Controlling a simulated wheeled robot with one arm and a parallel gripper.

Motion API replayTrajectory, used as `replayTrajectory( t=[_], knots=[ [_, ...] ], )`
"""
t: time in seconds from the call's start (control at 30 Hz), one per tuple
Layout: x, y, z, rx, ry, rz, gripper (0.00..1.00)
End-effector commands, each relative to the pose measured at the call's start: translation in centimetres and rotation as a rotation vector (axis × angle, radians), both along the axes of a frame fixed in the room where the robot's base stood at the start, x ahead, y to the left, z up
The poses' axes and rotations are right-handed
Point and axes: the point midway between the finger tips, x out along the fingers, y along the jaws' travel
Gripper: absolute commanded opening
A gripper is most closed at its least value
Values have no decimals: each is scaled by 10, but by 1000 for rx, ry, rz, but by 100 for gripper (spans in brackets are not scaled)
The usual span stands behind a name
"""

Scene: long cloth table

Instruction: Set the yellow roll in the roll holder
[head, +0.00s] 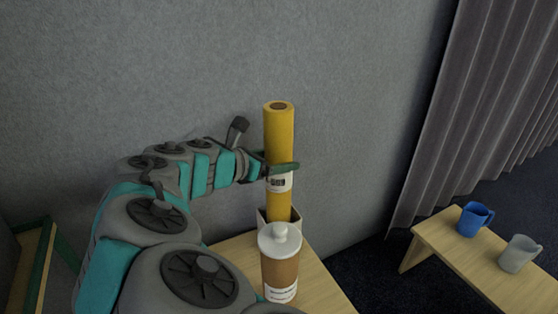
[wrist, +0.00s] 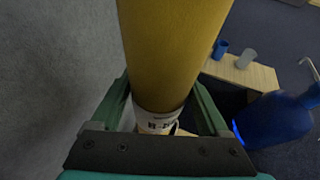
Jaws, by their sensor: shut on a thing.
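The yellow roll (head: 280,135) stands upright with a white label around its middle. It fills the upper middle of the wrist view (wrist: 170,50). My gripper (head: 283,169) is shut on the roll around the label, with one finger on each side of it in the wrist view (wrist: 165,112). The roll holder (head: 263,219) is a pale box on the wooden table. The lower end of the roll is at or inside its opening; a bottle partly hides the holder, so I cannot tell how deep the roll sits.
A brown-and-white bottle (head: 280,265) stands right in front of the holder on the wooden table (head: 325,288). A low bench (head: 440,246) at the right bears a blue mug (head: 473,220) and a grey mug (head: 517,254). A grey wall (head: 350,120) rises close behind the roll.

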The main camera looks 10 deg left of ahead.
Motion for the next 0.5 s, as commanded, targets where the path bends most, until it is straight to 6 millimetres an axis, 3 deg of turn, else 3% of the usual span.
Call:
replayTrajectory(
  t=[0.37, 0.4, 0.5],
  knots=[
    [0, -1, -3, -1, -1, -1, 0],
    [0, -1, -4, 0, -1, -2, 83],
    [0, -1, -4, 0, -1, -2, 94]
  ],
)
